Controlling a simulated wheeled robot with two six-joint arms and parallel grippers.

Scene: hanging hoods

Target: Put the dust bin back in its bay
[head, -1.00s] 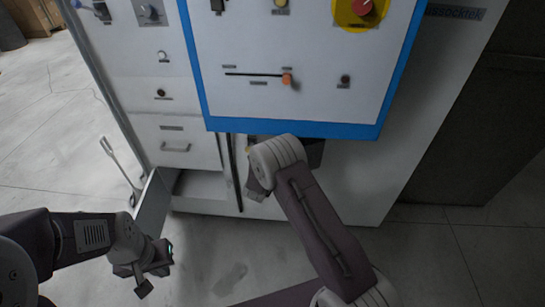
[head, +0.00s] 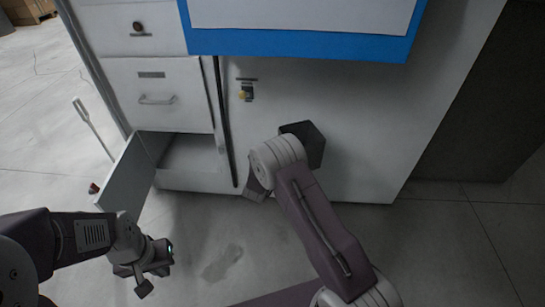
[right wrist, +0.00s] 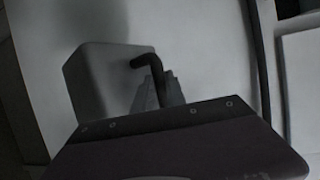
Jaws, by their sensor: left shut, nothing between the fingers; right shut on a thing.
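The dust bin is a dark grey box (head: 312,146). In the head view it is partly hidden behind my right wrist, in front of the white cabinet front. The right wrist view shows the bin (right wrist: 90,85) with a black bent handle (right wrist: 172,90). The bay (head: 195,160) is the open, empty-looking compartment at the cabinet's lower left, left of the bin. Its door (head: 132,180) stands swung open. My left gripper (head: 155,274) is shut and empty, in front of the door.
A closed drawer (head: 157,112) sits above the bay. A blue-edged panel (head: 310,42) overhangs the cabinet above the bin. A yellow knob (head: 243,95) is on the cabinet front. A thin pale rod (head: 93,128) stands left of the door.

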